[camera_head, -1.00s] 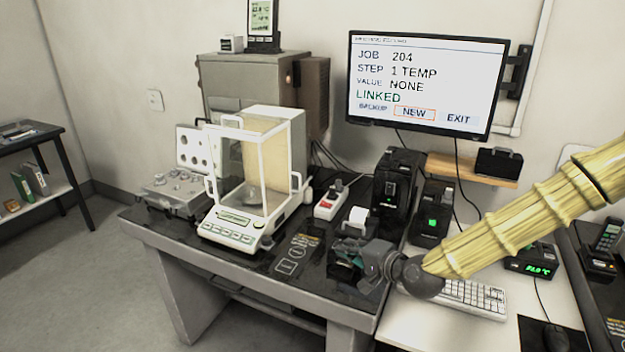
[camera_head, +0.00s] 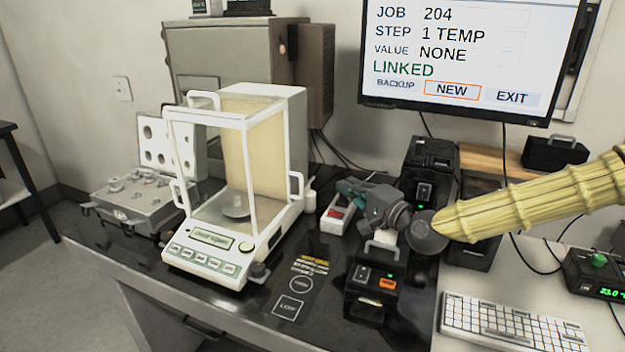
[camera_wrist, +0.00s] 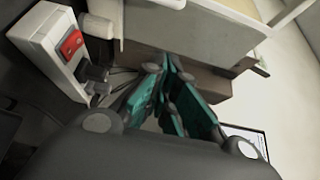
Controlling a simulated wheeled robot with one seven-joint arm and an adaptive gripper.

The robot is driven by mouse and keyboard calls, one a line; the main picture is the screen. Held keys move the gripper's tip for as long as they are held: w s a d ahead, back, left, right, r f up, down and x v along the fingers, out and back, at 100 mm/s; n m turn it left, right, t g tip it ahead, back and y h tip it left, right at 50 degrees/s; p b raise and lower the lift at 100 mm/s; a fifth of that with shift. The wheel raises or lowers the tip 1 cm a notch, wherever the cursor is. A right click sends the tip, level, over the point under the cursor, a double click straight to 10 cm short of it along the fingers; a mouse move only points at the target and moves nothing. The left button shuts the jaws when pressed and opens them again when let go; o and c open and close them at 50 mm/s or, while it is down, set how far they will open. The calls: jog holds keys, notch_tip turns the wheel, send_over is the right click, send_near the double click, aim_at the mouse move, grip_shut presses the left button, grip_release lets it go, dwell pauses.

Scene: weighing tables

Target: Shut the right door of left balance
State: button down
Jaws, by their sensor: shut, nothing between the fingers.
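The left balance (camera_head: 210,255) is a white unit with a clear, white-framed draft shield and a round pan inside. The handle of its right door (camera_head: 296,185) shows toward the rear of the right side, which looks like the door is slid back; the clear pane's edges are hard to make out. My gripper (camera_head: 348,190) is to the right of the balance, near the power strip and apart from the handle. Its teal fingers are shut and empty. In the wrist view the fingers (camera_wrist: 165,85) point toward the balance's pale side (camera_wrist: 175,40).
A power strip (camera_head: 336,217) with a red switch lies beside my gripper. A small printer (camera_head: 375,290) and a black device (camera_head: 430,165) stand to the right. A weight case (camera_head: 130,200) is open at left. A monitor (camera_head: 465,60) hangs behind.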

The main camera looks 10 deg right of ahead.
jog(key=w+a, duration=0.6)
jog(key=a, duration=0.1)
jog(key=shift+w+p, duration=0.3)
jog(key=shift+w, duration=0.05)
dwell(0.6)
dwell(0.4)
